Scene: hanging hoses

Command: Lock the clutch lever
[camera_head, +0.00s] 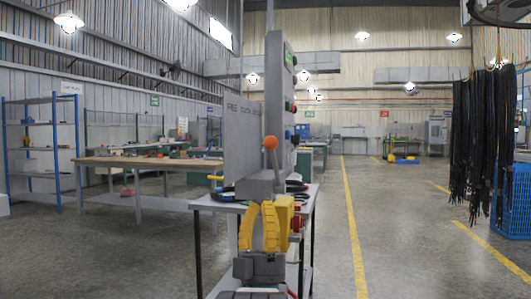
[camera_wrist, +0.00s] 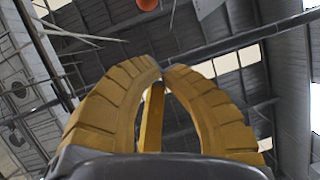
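The clutch lever has an orange ball knob (camera_head: 270,143) on a thin shaft rising from a grey block on the bench, against the grey panel. The ball also shows at the top edge of the wrist view (camera_wrist: 147,4), beyond my fingertips. My gripper (camera_head: 259,206) points up, in front of and below the lever, apart from the ball. In the wrist view its yellow fingertips (camera_wrist: 161,70) come together, with nothing seen held at the tips. A yellow bar (camera_wrist: 152,118) shows between the fingers; I cannot tell what it belongs to. A yellow part (camera_head: 284,212) is just right of my gripper.
The grey upright panel (camera_head: 279,105) with coloured buttons stands behind the lever. The bench (camera_head: 215,204) is narrow, with dark loops on it. Open floor with yellow lines lies to the right.

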